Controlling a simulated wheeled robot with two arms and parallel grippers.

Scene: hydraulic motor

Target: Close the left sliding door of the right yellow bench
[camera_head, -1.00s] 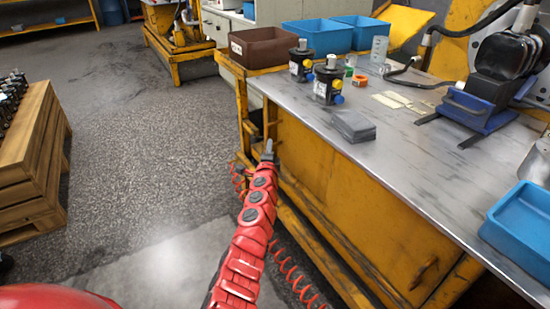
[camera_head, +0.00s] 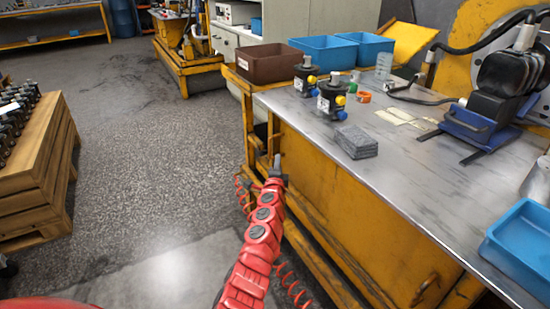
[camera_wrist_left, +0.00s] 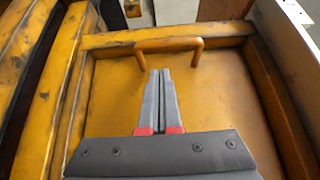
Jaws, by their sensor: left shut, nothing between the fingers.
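The right yellow bench (camera_head: 400,190) has a grey metal top and a yellow front. In the head view, its front panel (camera_head: 310,170) runs back from a small handle (camera_head: 425,286) near the lower right. My left gripper (camera_head: 278,165) is at the far left part of this front, its arm coming up from below. In the left wrist view, the gripper's two fingers (camera_wrist_left: 162,82) are shut and empty. They point at a yellow door panel (camera_wrist_left: 220,100), just short of its bar handle (camera_wrist_left: 168,44). I cannot tell whether they touch it. My right gripper is not in view.
On the bench top stand two black motors (camera_head: 331,98), a grey block (camera_head: 356,142), a brown bin (camera_head: 270,62) and blue bins. A wooden crate (camera_head: 35,170) stands at left. Open floor (camera_head: 150,150) lies between. A red coiled hose (camera_head: 290,285) hangs by my arm.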

